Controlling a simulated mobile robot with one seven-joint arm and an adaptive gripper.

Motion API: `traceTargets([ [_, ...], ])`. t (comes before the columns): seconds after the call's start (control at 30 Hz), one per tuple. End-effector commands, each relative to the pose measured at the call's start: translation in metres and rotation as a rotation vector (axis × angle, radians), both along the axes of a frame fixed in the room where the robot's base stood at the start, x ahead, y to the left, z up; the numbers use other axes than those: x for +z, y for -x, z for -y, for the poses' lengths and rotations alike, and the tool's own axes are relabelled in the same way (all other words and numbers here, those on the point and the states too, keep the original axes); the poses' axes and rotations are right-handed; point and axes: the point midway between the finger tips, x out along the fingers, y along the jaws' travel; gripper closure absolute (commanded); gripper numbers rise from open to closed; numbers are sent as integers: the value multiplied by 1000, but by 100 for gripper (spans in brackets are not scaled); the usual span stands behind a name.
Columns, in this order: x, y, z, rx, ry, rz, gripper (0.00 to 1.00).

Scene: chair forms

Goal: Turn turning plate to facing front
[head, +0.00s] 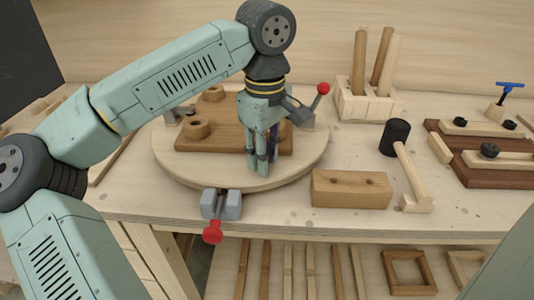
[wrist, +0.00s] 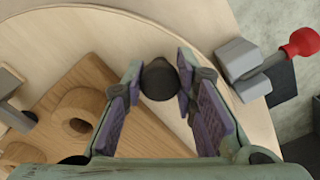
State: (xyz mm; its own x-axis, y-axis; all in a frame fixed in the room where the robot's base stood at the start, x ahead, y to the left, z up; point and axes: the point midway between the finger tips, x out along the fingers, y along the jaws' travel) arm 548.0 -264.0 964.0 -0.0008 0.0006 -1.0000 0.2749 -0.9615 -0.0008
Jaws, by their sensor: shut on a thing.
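The turning plate (head: 170,159) is a round, pale wooden disc on the bench, and its rim also shows in the wrist view (wrist: 95,32). A brown board (head: 190,141) with round wooden pieces lies on it, seen at the lower left of the wrist view (wrist: 75,95). My gripper (head: 262,165) points down over the front part of the plate. In the wrist view its purple-padded fingers (wrist: 160,90) are shut on a dark round knob (wrist: 160,76) near the plate's rim. The knob is hidden behind the fingers in the head view.
A grey clamp with a red knob (head: 213,231) sits at the bench's front edge, close to the plate. Another red-knobbed lever (head: 323,88) is behind right of my gripper. A drilled wooden block (head: 350,189), a mallet (head: 396,140) and a peg holder (head: 366,105) stand to the right.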

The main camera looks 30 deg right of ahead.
Motion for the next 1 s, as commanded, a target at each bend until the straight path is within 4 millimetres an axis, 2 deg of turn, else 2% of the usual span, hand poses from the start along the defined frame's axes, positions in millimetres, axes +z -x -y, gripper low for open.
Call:
traceTargets([
  [0.33, 0, 0, 0, -1, 1, 1, 100],
  [0.37, 0, 0, 0, -1, 1, 1, 73],
  [0.4, 0, -1, 0, -1, 0, 2, 71],
  [0.67, 0, 0, 0, -1, 1, 1, 53],
  [1.0, 3, 0, 0, -1, 1, 1, 53],
])
